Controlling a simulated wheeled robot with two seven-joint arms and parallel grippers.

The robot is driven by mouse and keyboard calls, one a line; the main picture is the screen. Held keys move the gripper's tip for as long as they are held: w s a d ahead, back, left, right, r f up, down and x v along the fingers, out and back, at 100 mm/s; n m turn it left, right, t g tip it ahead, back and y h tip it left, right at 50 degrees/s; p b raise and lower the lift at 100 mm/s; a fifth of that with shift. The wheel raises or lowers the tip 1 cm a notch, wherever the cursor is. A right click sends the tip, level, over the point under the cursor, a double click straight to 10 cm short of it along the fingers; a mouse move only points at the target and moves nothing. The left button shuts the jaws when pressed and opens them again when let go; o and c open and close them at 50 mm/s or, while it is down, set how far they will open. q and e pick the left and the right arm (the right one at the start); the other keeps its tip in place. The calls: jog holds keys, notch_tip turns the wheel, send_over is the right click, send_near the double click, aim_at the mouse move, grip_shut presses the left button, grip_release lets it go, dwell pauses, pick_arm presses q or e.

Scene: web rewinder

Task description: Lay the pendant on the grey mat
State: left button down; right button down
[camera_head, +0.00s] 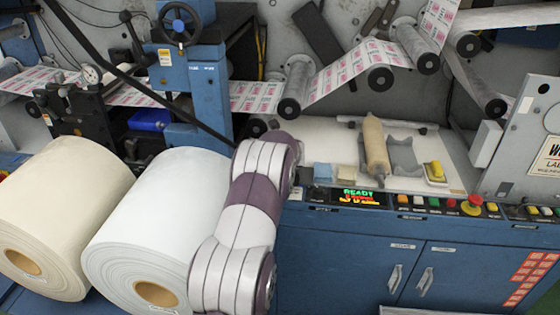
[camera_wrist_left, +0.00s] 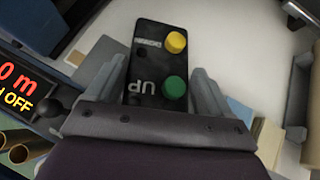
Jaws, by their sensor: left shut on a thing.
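In the head view my left arm's white and purple links hide the gripper and the pendant. I cannot pick out the grey mat for sure; a grey patch (camera_wrist_left: 96,62) lies beyond one finger in the wrist view, partly hidden. My right gripper is in neither view.
A pale worktop (camera_head: 462,150) holds a tan roller (camera_head: 376,148), a grey cradle-like piece (camera_head: 404,156), a yellow tool (camera_head: 435,172) and a small blue block (camera_head: 323,172). A lit display (camera_head: 357,196) and buttons line its front edge. Two large paper rolls (camera_head: 150,228) stand at left.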

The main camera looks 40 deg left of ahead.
pick_arm(q)
jog(key=shift+f, duration=0.8)
jog(key=shift+s+d, duration=0.1)
grip_release()
jog(key=shift+f, duration=0.15)
jog(key=shift+s+d+r, duration=0.1)
jog(key=shift+d+r, duration=0.1)
jog(key=shift+r, duration=0.15)
jog(key=v, duration=1.1)
jog(key=shift+s, duration=0.2)
jog(key=s+d+f+n+g+h, duration=0.3)
jog(key=s+d+f+n+h, duration=0.1)
jog(key=s+d+n, duration=0.85)
jog(key=s+d+f+n+g+h, duration=0.3)
jog(key=s+d+f+n+h, duration=0.15)
jog(key=s+d+n, duration=0.85)
notch_tip(320, 180, up, 8)
jog(key=p, duration=0.8)
jog(key=shift+w+d+r+y, duration=0.25)
jog(key=shift+w+d+y, duration=0.15)
jog(key=shift+y, duration=0.05)
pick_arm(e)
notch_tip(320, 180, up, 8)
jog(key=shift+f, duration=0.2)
